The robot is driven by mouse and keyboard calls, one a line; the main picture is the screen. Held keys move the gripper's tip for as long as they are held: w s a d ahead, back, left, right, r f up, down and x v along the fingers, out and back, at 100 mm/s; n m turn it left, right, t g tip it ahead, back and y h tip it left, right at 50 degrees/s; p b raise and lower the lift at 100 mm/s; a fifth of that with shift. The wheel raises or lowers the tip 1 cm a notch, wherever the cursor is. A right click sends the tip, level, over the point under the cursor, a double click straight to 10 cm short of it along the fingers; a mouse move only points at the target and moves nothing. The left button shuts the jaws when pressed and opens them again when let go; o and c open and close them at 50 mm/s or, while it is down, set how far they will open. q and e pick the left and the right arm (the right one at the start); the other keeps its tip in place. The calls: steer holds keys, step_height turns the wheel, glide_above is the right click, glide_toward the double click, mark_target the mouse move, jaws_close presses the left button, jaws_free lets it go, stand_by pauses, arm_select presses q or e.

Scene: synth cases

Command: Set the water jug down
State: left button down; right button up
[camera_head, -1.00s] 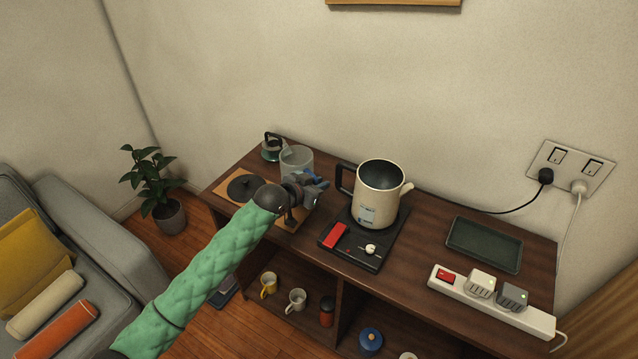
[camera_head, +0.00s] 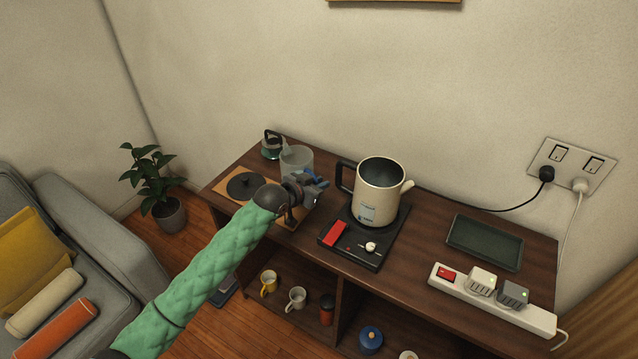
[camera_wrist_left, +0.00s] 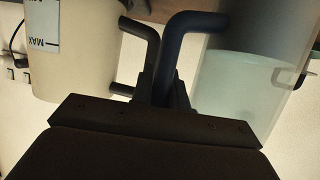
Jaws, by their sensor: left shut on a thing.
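The water jug (camera_head: 297,158) is a clear, pale container at the back left of the cabinet top, partly hidden behind my gripper. In the left wrist view the jug (camera_wrist_left: 235,85) shows water inside, and its dark blue handle (camera_wrist_left: 185,45) runs between my fingers. My left gripper (camera_head: 311,188) is shut on this handle; its fingers also show in the left wrist view (camera_wrist_left: 165,88). The jug looks roughly upright. Its bottom is hidden, so I cannot tell whether it touches a surface. My right gripper is not in view.
A cream kettle (camera_head: 376,201) stands on a black base (camera_head: 372,258), close right of my gripper. A dark round disc (camera_head: 243,187) and a black-handled vessel (camera_head: 271,147) are left of the jug. A dark tray (camera_head: 485,244) and power strip (camera_head: 515,315) lie right.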

arm_select(q)
steer(key=shift+f, duration=0.35)
steer(key=c, duration=1.3)
jaws_free()
steer(key=shift+f, duration=0.1)
